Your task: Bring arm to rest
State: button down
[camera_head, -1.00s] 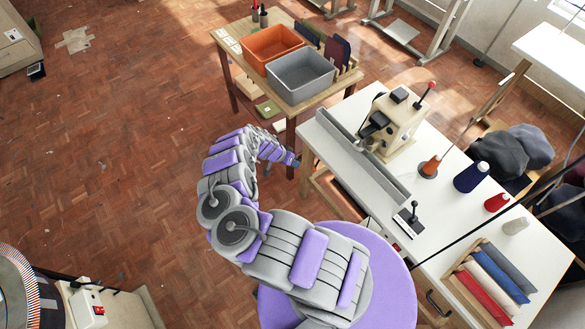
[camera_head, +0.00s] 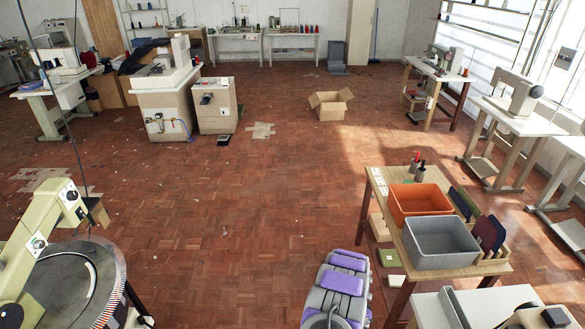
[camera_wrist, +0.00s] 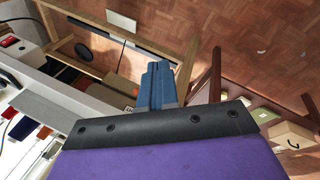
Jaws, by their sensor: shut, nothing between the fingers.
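In the wrist view my gripper (camera_wrist: 158,84) shows as blue-grey fingers pressed together, shut and empty, beyond the dark edge of my purple wrist. It hangs in the gap between the white sewing table (camera_wrist: 70,102) on the left and the dark red-brown leg (camera_wrist: 206,82) of a wooden table on the right. It looks apart from both, though the distance is hard to judge. In the head view only my purple and grey arm shows at the bottom edge; the gripper is out of that picture.
A wooden table (camera_head: 385,215) with an orange bin (camera_head: 420,200) and a grey bin (camera_head: 441,242) stands at right. A round machine table (camera_head: 75,285) is at lower left. An open cardboard box (camera_head: 331,103) lies on the far floor. The brick-coloured floor (camera_head: 255,195) between is clear.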

jog(key=w+a+r+n+y+b, duration=0.2)
jog(key=a+r+n+y, duration=0.15)
jog(key=a+r, duration=1.15)
jog(key=s+a+r+n+b, duration=0.1)
jog(key=s+a+r+n, duration=0.15)
jog(key=r, duration=0.35)
jog(key=s+a+r+n+y+b, duration=0.1)
jog(key=s+r, duration=0.2)
jog(key=r, duration=0.3)
jog(key=s+a+r+n+b, duration=0.1)
jog(key=s+a+r+n, duration=0.15)
jog(key=r, duration=0.35)
jog(key=s+d+r+n+b, duration=0.1)
jog(key=s+d+r, duration=0.1)
jog(key=s, duration=0.7)
jog(key=s+d+r+h+b, duration=0.1)
jog(key=s+d, duration=0.4)
jog(key=s, duration=0.5)
jog(key=s+d+r+n+t+h+b, duration=0.1)
jog(key=s+d+r+b, duration=0.1)
jog(key=s+r, duration=0.3)
jog(key=s+d, duration=0.1)
jog(key=s, duration=0.3)
jog(key=shift+s+d+r+n, duration=0.15)
jog(key=shift+d+n, duration=0.1)
jog(key=shift+n, duration=0.1)
jog(key=shift+a, duration=0.35)
